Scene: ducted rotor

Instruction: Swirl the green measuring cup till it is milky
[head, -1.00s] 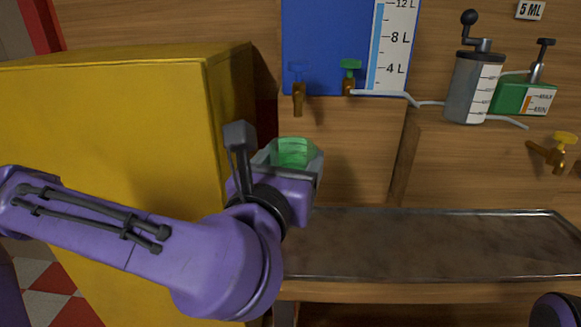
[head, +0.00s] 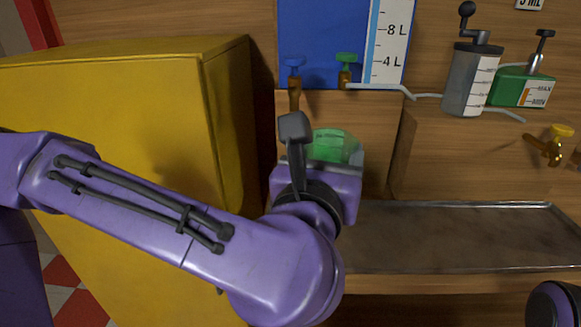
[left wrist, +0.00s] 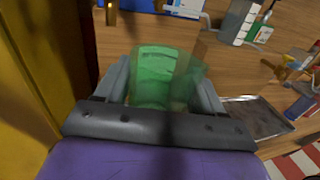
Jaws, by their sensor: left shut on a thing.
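The green measuring cup (head: 335,146) is translucent and shows just beyond my left gripper in the head view. In the left wrist view the cup (left wrist: 160,75) sits between the two grey fingers. My left gripper (left wrist: 165,88) is shut on it and holds it in the air in front of the wooden wall, below the taps. Its lower part is hidden behind the gripper in the head view. I cannot make out whether what is inside is clear or milky. My right gripper does not show; only a dark rounded part of my right arm is at the lower right.
A yellow cabinet (head: 110,120) stands close on the left. A blue tank (head: 320,40) with a scale has a blue tap (head: 295,75) and a green tap (head: 346,70) below. A metal tray (head: 460,235) lies empty at the right. A grey grinder-like canister (head: 468,80) stands behind it.

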